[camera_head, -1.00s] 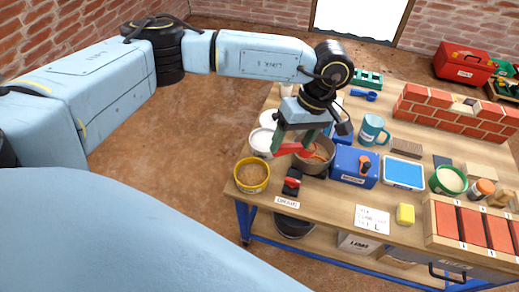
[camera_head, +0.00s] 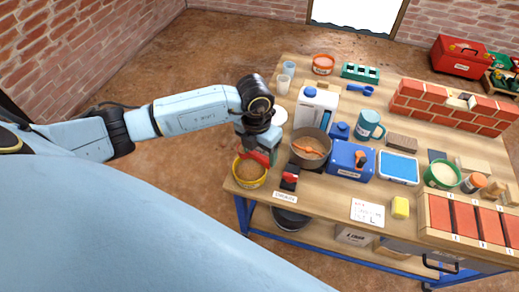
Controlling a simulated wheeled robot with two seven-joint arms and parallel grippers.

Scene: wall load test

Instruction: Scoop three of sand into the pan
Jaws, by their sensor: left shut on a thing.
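A yellow-rimmed tub (camera_head: 249,181) with brown sand stands at the table's front left corner. My left gripper (camera_head: 259,156) is above the back of this tub, shut on a red scoop (camera_head: 262,158). The scoop's lower end is at the sand, and I cannot tell how deep it sits or whether it carries sand. A grey pan (camera_head: 325,147) stands to the right of the tub. It has some brownish content and an orange-handled tool (camera_head: 308,150) inside. My right gripper is not in view.
A black block with a red part (camera_head: 290,178) stands between tub and pan. A blue box (camera_head: 350,162) is right of the pan, a white jug (camera_head: 315,108) behind it, and a teal mug (camera_head: 368,126) farther right.

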